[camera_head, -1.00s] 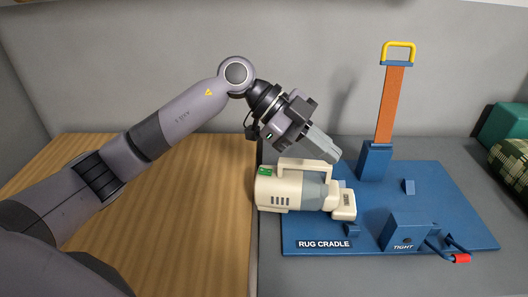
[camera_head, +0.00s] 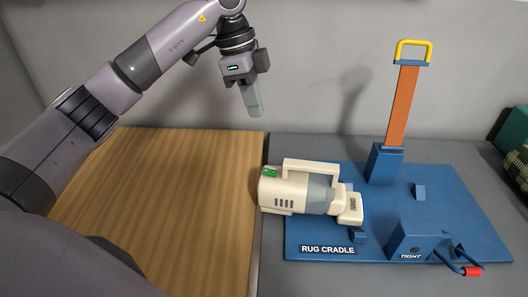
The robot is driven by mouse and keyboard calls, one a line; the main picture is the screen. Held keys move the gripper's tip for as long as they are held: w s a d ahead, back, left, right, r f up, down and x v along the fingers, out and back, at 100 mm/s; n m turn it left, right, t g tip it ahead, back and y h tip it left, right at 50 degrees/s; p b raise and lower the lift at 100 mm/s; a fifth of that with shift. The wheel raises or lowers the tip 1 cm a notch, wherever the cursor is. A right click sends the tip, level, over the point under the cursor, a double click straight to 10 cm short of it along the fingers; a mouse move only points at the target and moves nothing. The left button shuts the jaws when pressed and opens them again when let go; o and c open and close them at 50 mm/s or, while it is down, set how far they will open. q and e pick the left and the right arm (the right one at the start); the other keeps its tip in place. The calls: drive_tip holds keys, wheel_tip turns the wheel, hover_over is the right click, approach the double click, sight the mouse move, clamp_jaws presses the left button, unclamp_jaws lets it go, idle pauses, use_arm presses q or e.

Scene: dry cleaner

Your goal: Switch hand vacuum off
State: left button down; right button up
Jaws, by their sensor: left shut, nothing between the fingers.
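The cream hand vacuum (camera_head: 300,205) lies on its side across the left edge of the blue rug cradle board, its nozzle to the right and its handle at the top. A green switch (camera_head: 270,172) shows on the top of its rear end. My left gripper (camera_head: 254,101) is shut and empty, pointing down above and to the left of the vacuum, apart from it. My right gripper is not in view.
The blue rug cradle (camera_head: 460,225) holds an upright orange strap (camera_head: 402,105) with a yellow handle, a "TIGHT" block (camera_head: 413,241) and a red-gripped lever (camera_head: 472,271). The wooden surface (camera_head: 165,190) at left is clear. A green patterned item (camera_head: 518,165) sits at the right edge.

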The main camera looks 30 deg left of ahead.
use_arm(q)
hover_over(267, 170)
drive_tip(key=f, duration=1.2)
drive_tip(key=shift+a+f+p, duration=0.1)
drive_tip(key=shift+a+p, duration=0.15)
drive_tip(key=shift+p, duration=0.15)
drive_tip(key=shift+f, duration=0.75)
drive_tip(key=shift+a, duration=0.1)
drive_tip(key=shift+s+a+f, duration=0.1)
drive_tip(key=shift+s+f, duration=0.05)
drive_tip(key=shift+f, duration=0.2)
drive_tip(key=shift+f+h, duration=0.1)
drive_tip(key=shift+h, duration=0.4)
drive_tip(key=shift+r, duration=0.2)
drive_tip(key=shift+d, duration=0.25)
drive_tip(key=shift+w+d+r+p, duration=0.15)
drive_tip(key=shift+w+d+p, duration=0.15)
drive_tip(key=shift+d, duration=0.2)
